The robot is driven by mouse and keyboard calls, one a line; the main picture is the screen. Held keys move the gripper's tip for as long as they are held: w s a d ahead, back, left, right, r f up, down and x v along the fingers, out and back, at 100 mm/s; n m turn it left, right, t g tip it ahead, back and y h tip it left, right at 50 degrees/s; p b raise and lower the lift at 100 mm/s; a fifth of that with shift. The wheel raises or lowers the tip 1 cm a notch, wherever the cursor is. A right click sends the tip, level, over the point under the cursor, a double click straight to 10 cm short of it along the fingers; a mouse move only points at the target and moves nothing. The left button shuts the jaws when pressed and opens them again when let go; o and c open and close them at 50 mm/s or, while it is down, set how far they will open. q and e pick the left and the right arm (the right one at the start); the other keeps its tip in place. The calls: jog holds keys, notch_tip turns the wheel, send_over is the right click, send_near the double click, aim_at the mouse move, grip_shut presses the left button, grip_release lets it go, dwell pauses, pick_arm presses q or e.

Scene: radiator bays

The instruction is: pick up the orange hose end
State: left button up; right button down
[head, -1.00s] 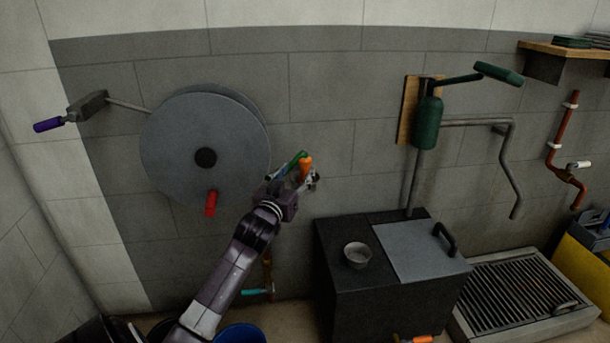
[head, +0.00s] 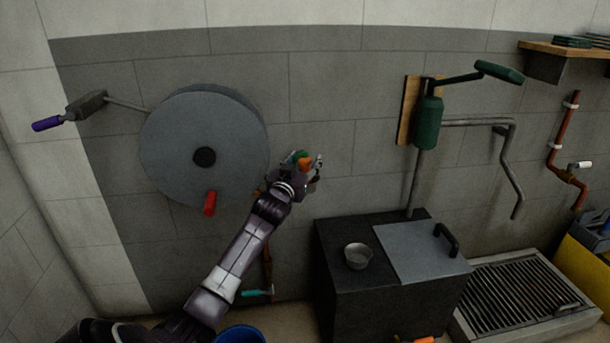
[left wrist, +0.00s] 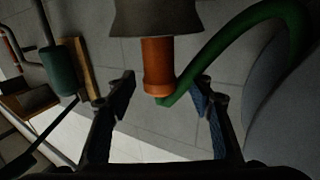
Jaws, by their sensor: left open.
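The orange hose end (head: 304,162) is in front of the wall, right of the grey reel, partly hidden by my left gripper (head: 309,174). In the left wrist view the orange hose end (left wrist: 157,68) is a short cylinder with a dark flared piece above it. A green hose (left wrist: 240,38) curves from its lower end to the right. My left gripper (left wrist: 163,93) is open, its fingers on either side of the orange end's lower part, with visible gaps; contact does not show. My right gripper is not in view.
The grey reel (head: 190,135) with a red handle (head: 210,203) is on the wall at left. A green hand pump (head: 427,122) stands on a black tank (head: 345,275) with a bowl (head: 358,255). A grated tray (head: 520,293) lies at right. A blue bucket (head: 240,334) is below.

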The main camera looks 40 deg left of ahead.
pick_arm(q)
jog(key=c, duration=1.3)
grip_shut()
jog(key=shift+r, duration=0.15)
